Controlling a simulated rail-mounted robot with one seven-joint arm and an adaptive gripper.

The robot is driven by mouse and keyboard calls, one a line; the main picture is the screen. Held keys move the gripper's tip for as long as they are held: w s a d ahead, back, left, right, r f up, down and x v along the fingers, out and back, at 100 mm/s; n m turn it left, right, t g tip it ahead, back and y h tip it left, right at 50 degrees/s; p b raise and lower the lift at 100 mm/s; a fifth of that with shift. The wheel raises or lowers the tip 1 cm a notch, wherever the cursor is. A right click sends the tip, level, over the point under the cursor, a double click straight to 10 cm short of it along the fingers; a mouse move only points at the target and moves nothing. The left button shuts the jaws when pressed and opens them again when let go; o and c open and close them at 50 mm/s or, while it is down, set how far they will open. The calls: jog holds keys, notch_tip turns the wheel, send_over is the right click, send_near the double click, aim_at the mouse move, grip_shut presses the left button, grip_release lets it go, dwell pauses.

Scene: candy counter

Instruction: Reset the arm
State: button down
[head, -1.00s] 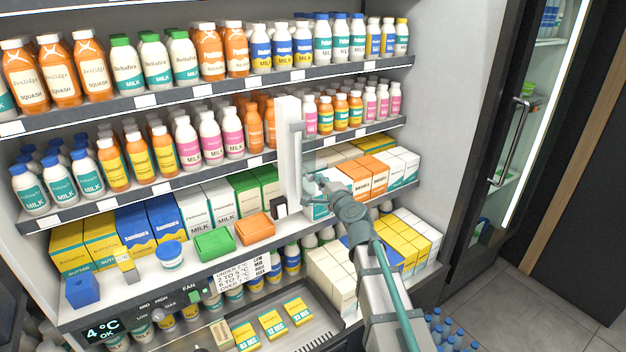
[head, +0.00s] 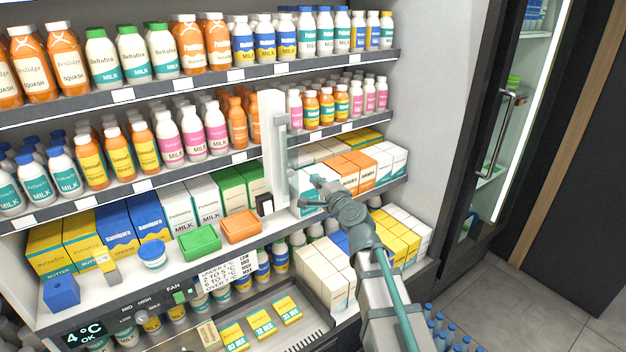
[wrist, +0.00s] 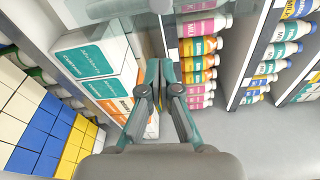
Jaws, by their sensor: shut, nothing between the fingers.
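My gripper (head: 296,183) is in front of the shelves, near the lower end of an upright white post (head: 271,150) with a grey bar. In the wrist view my gripper (wrist: 161,68) has its two fingers together with nothing between them. In the wrist view, white and teal cartons (wrist: 95,52) are to the left of the fingers. Rows of pink and yellow bottles (wrist: 200,68) are to the right of them. I cannot tell whether the gripper touches the post.
Orange and white cartons (head: 357,170) stand on the shelf behind my gripper. A green box (head: 199,243) and an orange box (head: 241,227) lie at the shelf's front. A glass-door fridge (head: 500,130) stands at the right. The floor (head: 487,300) before it is partly clear.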

jog(key=s+a+f+n+g, duration=0.1)
jog(key=s+f+n+g, duration=0.2)
jog(key=s, duration=0.5)
jog(key=s+d+f+n+g+h, duration=0.1)
jog(key=s+d+f+n+g, duration=0.2)
jog(key=f, duration=0.8)
jog(key=s+d+f+n+g+h, duration=0.1)
jog(key=s+f+n+g, duration=0.3)
jog(key=f, duration=0.7)
jog(key=s+d+f+n+g+h, duration=0.2)
jog(key=s+f, duration=0.3)
jog(key=f, duration=0.6)
jog(key=s+d+f+g+h, duration=0.1)
jog(key=s+d+f+g, duration=0.2)
jog(key=s+f, duration=0.5)
jog(key=s+d+f+n+g+h, duration=0.1)
jog(key=s+d+f+g, duration=0.3)
jog(key=s, duration=1.3)
jog(key=s+d+f+n+g+h, duration=0.1)
jog(key=s+d+f+g, duration=0.2)
jog(key=s+f, duration=0.9)
jog(key=d+f, duration=0.1)
jog(key=d, duration=0.1)
jog(key=shift+s+d+h, duration=0.2)
jog(key=shift+d+h, duration=0.1)
jog(key=shift+d, duration=0.05)
